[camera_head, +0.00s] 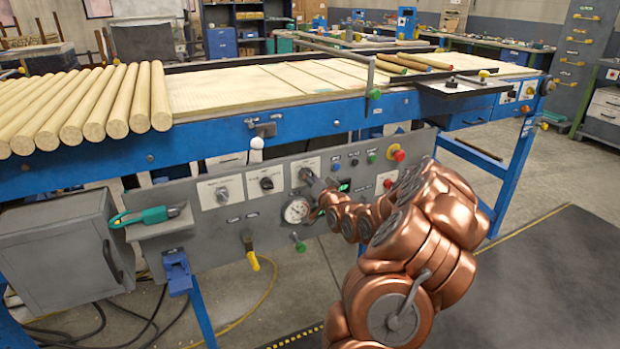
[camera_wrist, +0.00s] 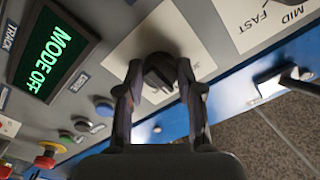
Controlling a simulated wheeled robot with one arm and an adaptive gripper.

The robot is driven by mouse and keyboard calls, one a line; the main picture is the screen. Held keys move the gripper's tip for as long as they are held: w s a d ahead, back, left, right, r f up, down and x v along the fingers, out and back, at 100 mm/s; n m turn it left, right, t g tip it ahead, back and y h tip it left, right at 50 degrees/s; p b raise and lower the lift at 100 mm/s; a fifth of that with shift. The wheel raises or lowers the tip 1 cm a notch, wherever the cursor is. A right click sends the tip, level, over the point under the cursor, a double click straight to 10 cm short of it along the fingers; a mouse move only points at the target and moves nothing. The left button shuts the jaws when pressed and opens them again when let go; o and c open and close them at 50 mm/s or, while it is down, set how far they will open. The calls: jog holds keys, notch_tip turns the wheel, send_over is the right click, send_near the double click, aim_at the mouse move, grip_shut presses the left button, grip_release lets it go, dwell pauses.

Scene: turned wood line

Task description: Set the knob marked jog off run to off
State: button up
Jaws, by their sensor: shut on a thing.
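A dark knob (camera_wrist: 160,72) on a pale label plate (camera_wrist: 198,57) sits between the fingers of my gripper (camera_wrist: 158,82) in the wrist view. The fingers are shut on the knob from both sides. The plate's marks are mostly hidden or too small to read, so I cannot read the pointer position against them. A display (camera_wrist: 53,52) beside the plate shows green letters reading MODE OFF. In the head view my gripper (camera_head: 316,186) reaches the plate (camera_head: 305,167) of the rightmost of three knobs; the knob is largely covered.
Two other knobs, left (camera_head: 222,194) and middle (camera_head: 266,183), are on the same grey panel. A gauge (camera_head: 296,210) is just below my gripper. A red emergency button (camera_head: 398,155) and small buttons are to the right. Wooden rods (camera_head: 90,105) lie above left.

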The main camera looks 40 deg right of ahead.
jog(key=o, duration=1.1)
jog(key=shift+o, duration=0.2)
jog(key=shift+s, duration=0.15)
jog(key=v, duration=1.1)
jog(key=shift+s+a, duration=0.15)
jog(key=shift+s, duration=0.15)
